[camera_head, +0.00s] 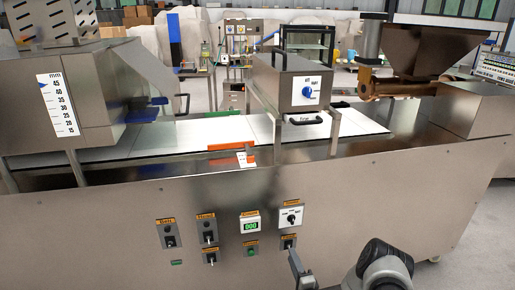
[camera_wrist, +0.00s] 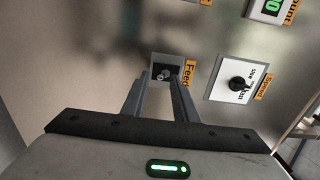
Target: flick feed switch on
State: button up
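The feed switch, a small metal toggle on a dark plate, is on the front panel in the wrist view (camera_wrist: 164,73), with an orange label reading "Feed" beside it. It also shows low on the panel in the head view (camera_head: 288,242). My gripper (camera_wrist: 158,84) is open, its two fingers apart with nothing held between them. The fingertips point at the switch and are close to it; I cannot tell whether either finger touches it. In the head view, a grey finger (camera_head: 297,264) is just below the switch. The toggle's position is not clear.
The speed dial (camera_wrist: 238,85) sits close to the feed switch on a white plate. The green-digit counter (camera_head: 250,225) and several other toggles are further left on the steel panel. The conveyor (camera_head: 211,130) runs above, behind the panel.

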jog(key=shift+w+a, duration=0.1)
jog(key=shift+w, duration=0.3)
jog(key=shift+r, duration=0.1)
jog(key=shift+r+p, duration=0.85)
jog(key=shift+r, duration=0.3)
jog(key=shift+f, duration=0.15)
jog(key=shift+s+f+b, duration=0.1)
jog(key=shift+s+b, duration=0.15)
jog(key=shift+b, duration=0.05)
jog(key=shift+s, duration=0.1)
